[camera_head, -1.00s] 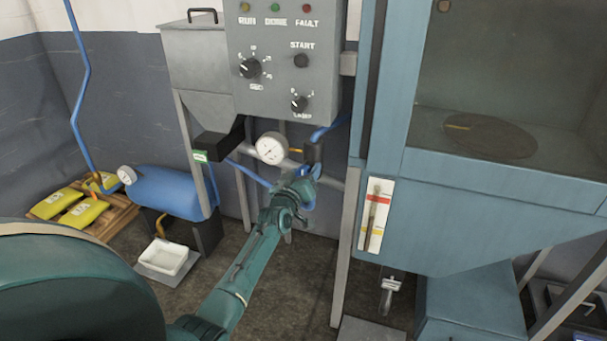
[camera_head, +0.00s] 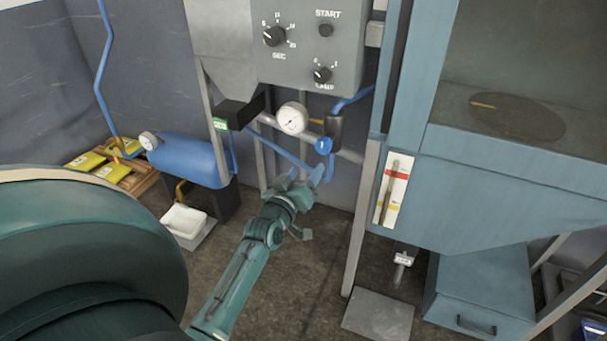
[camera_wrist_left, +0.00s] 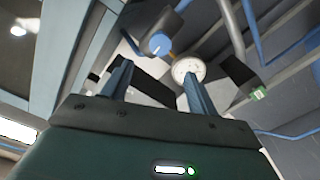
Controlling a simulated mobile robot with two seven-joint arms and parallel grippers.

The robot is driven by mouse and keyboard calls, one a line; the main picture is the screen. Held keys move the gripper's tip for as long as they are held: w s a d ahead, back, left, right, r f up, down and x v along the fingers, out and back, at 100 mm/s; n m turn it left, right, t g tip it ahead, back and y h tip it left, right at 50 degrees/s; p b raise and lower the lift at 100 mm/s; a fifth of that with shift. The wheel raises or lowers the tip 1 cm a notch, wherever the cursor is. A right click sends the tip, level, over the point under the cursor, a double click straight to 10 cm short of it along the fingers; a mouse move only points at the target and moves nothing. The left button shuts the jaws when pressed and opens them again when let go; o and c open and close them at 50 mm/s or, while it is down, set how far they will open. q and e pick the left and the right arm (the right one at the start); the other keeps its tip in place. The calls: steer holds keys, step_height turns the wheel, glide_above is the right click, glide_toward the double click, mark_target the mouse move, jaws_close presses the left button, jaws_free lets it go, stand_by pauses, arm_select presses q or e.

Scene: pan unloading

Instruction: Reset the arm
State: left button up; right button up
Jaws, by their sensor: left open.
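My left gripper (camera_head: 306,178) is at the end of the green arm that reaches up from the lower middle of the head view. It is open and empty, just below a round blue knob (camera_head: 323,145) on a dark valve body. In the left wrist view the two fingers (camera_wrist_left: 158,88) stand apart with nothing between them. The blue knob (camera_wrist_left: 159,44) and a white gauge (camera_wrist_left: 188,69) show beyond the fingertips, apart from them. My right gripper is not in view.
A grey control panel (camera_head: 310,45) hangs above the gauge and pipes. A blue cabinet (camera_head: 480,190) stands at right. A blue tank (camera_head: 188,162) and a white tray (camera_head: 184,221) are at left. Bare floor (camera_head: 290,290) lies below the gripper.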

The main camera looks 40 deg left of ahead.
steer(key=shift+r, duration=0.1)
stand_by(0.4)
arm_select(q)
steer(key=s+d+f+m+g+h+p, duration=0.1)
steer(key=s+d+f+m+g+h, duration=0.2)
steer(key=s+d, duration=0.8)
steer(key=s+d+f+m+g+h+p, duration=0.2)
steer(key=s+d+f+m+g+h, duration=0.1)
steer(key=s+d+f+m, duration=0.5)
steer(key=s+d+h, duration=0.1)
steer(key=s+d, duration=0.2)
steer(key=d, duration=0.1)
steer(key=shift+g+h, duration=0.4)
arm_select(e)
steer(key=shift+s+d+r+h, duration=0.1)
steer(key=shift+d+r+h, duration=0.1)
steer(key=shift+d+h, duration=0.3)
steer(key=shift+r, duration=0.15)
arm_select(q)
steer(key=shift+c, duration=0.6)
